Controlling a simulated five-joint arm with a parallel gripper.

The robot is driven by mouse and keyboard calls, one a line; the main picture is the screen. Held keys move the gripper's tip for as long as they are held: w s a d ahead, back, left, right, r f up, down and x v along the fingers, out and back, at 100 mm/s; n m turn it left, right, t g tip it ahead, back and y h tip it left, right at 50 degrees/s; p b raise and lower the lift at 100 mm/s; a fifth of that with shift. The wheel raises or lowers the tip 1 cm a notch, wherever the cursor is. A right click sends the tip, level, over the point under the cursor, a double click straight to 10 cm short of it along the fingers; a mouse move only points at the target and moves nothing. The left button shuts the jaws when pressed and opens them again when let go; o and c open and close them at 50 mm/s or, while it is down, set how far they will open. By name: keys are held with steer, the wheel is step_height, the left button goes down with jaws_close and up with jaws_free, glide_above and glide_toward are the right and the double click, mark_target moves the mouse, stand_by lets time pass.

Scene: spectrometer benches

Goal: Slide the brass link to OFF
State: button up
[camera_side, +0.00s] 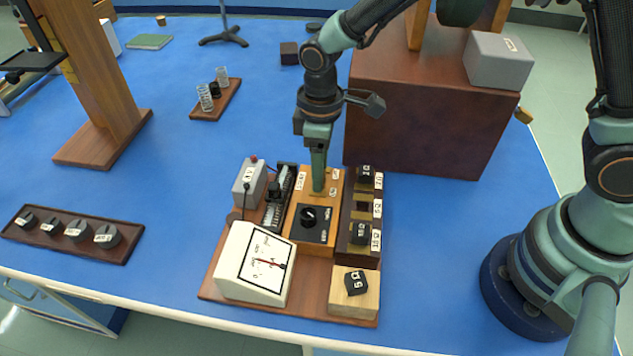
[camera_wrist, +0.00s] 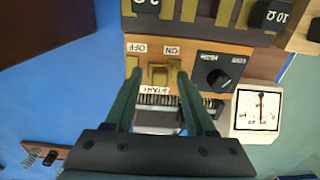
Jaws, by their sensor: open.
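The brass link (camera_wrist: 158,75) shows in the wrist view on a wooden switch block (camera_wrist: 222,42), close to the ON label (camera_wrist: 171,50). The OFF label (camera_wrist: 136,48) is to the left of ON, with a brass contact below it. My gripper (camera_wrist: 158,82) is open, with one green finger on each side of the link; I cannot tell whether either finger touches it. In the side view, my gripper (camera_side: 318,190) points down at the far part of the switch block (camera_side: 318,242) and hides the link there.
A black dial (camera_side: 308,217) sits on the same block. A white meter (camera_side: 255,264) is in front, a slide resistor (camera_side: 279,195) and grey battery box (camera_side: 248,185) to the left, and a plug resistance box (camera_side: 343,240) to the right. A large brown box (camera_side: 430,110) stands behind.

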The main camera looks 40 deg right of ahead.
jaws_close()
stand_by(1.4)
